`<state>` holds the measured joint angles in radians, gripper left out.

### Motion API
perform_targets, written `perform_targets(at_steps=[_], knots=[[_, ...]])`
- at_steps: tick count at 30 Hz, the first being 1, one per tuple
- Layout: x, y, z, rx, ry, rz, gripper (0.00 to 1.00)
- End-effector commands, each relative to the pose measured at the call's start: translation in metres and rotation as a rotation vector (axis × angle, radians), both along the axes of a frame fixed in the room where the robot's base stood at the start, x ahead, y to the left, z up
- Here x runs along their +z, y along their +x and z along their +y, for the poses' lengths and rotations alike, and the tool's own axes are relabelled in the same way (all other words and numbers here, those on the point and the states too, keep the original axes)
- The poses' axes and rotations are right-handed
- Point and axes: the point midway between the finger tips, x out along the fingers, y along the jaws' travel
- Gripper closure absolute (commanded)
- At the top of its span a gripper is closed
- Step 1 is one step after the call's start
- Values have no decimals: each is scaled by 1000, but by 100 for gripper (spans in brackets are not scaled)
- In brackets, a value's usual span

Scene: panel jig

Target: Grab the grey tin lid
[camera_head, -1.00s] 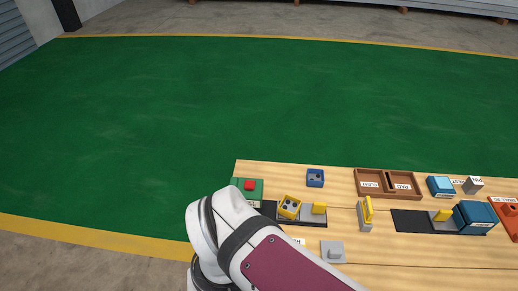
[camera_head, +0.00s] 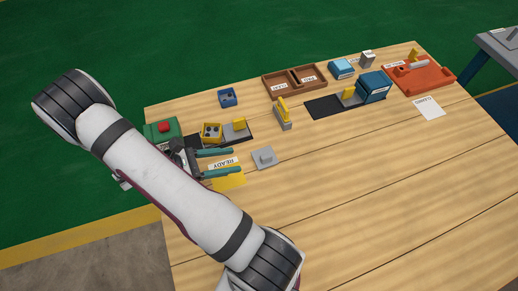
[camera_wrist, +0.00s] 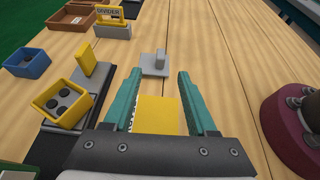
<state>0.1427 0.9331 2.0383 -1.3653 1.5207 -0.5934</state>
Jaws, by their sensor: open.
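The grey tin lid (camera_head: 264,159) is a square plate with an upright knob, lying flat on the wooden table. It also shows in the wrist view (camera_wrist: 154,66), just beyond the fingertips. My gripper (camera_head: 238,159) is open, its two teal fingers pointing toward the lid. In the wrist view my gripper (camera_wrist: 160,73) has nothing between its fingers. The lid's knob lines up roughly with the gap between them. I cannot tell the exact height of the fingers above the table.
A yellow patch (camera_head: 230,181) and a READY label (camera_head: 222,164) lie under the fingers. The table (camera_head: 350,190) right of the lid is clear.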

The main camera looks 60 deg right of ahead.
Motion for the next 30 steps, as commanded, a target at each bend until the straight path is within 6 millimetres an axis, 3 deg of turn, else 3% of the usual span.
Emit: perform_targets(at_steps=[3,15,23,30], knots=[[-12,-21,-20,-5,1,1,43],[-39,-63,-64,-6,2,0,43],[-41,-67,-70,-3,-1,-4,43],[-41,-67,-69,-3,-1,-4,82]])
